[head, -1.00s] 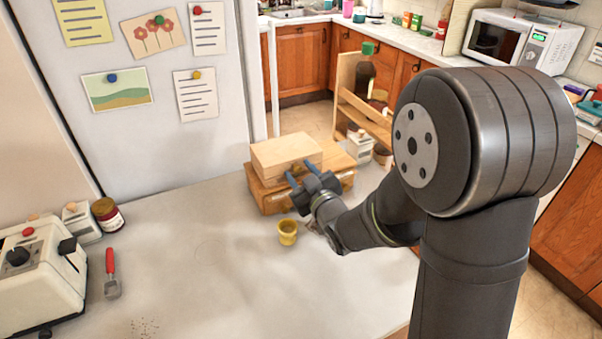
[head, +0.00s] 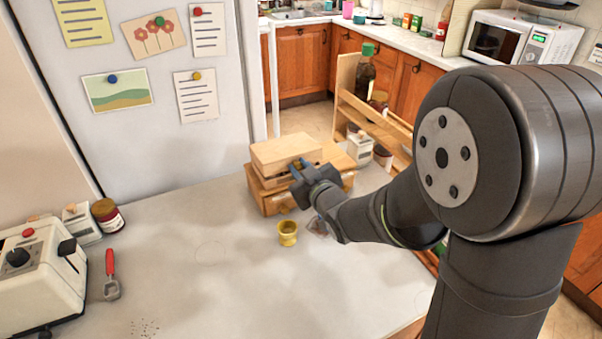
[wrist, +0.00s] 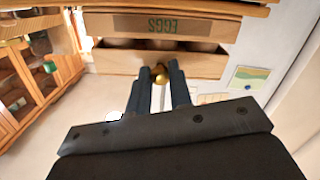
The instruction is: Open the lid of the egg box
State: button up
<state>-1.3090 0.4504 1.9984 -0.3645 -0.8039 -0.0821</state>
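The egg box (head: 268,176) is pale wood and sits on a larger wooden box at the far side of the counter. Its lid (head: 285,151) is raised a little at the front. The wrist view is upside down; it shows the body marked EGGS (wrist: 162,26), brown eggs (wrist: 125,43) in the gap, and the lid front (wrist: 150,63). My gripper (head: 296,168) is at the box front. In the wrist view its fingers (wrist: 160,78) are shut on the lid's brass knob (wrist: 161,75). The hinge side is hidden.
The larger wooden box (head: 270,200) is under the egg box. A yellow egg cup (head: 287,233) stands in front, close to my wrist. A wooden rack (head: 350,95) with bottles stands behind. A toaster (head: 35,275) and jar (head: 107,215) are at left. The counter's middle is clear.

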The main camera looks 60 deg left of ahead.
jog(key=r+h, duration=0.1)
jog(key=a+r, duration=0.1)
jog(key=shift+r+h, duration=0.4)
jog(key=shift+a+r, duration=0.1)
jog(key=shift+r, duration=0.15)
jog(key=shift+o, duration=0.5)
jog(key=a+r, duration=0.6)
jog(key=shift+a+r, duration=0.2)
jog(key=a, duration=0.3)
jog(key=a+r, duration=0.1)
jog(key=a, duration=0.5)
jog(key=shift+a+r, duration=0.1)
jog(key=shift+r, duration=0.1)
jog(key=shift+c, duration=0.6)
jog(key=shift+x, duration=0.95)
grip_shut()
jog(key=o, duration=0.6)
grip_release()
notch_tip(320, 180, up, 5)
send_over(287, 149)
jog(key=d, duration=0.6)
jog(key=shift+w+a+f, duration=0.15)
